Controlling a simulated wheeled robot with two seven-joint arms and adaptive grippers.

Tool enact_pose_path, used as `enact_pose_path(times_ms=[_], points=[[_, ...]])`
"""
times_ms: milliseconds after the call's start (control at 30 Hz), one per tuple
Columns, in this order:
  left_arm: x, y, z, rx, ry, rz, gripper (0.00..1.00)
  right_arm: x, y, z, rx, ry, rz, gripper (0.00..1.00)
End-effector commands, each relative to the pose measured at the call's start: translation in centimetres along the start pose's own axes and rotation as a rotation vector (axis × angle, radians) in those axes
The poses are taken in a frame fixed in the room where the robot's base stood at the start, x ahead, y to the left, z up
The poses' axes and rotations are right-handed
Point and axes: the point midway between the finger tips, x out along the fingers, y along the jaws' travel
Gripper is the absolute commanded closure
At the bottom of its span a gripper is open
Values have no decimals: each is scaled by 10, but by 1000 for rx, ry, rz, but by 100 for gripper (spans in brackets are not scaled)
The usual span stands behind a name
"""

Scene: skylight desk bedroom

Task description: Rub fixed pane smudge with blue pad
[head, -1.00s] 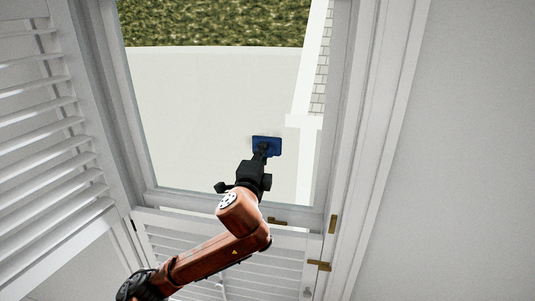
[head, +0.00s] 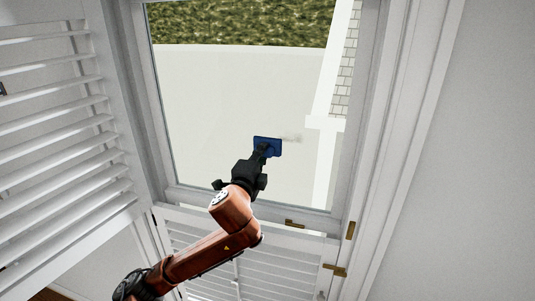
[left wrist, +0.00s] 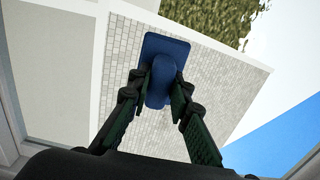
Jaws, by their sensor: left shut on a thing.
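The blue pad (head: 267,144) is in front of the window pane (head: 220,110), low and right of its middle. It is a flat rectangle with a rounded blue handle, seen close in the left wrist view (left wrist: 165,47). My left gripper (head: 262,154) is shut on that handle, one finger on each side (left wrist: 160,88). A faint whitish smudge (head: 293,138) shows on the pane just right of the pad. Whether the pad touches the glass is not clear. The pad may hide part of the smudge. My right gripper is not in view.
The white window frame (head: 345,150) surrounds the pane. White louvred shutters stand at the left (head: 60,130) and below (head: 215,255). Brass fittings (head: 335,270) sit at the lower right. A plain wall (head: 465,170) fills the right side.

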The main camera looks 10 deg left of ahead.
Motion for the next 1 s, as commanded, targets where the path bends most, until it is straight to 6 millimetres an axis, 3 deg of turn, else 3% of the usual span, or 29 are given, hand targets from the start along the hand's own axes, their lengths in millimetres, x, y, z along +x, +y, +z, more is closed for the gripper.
enact_pose_path(times_ms=[333, 533, 1000], points=[[0, -23, 1, 0, -1, -1, 100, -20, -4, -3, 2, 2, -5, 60], [0, -24, -2, -1, 0, -1, 100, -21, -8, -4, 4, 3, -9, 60], [0, -24, -38, -1, 2, 0, 100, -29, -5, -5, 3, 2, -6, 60]])
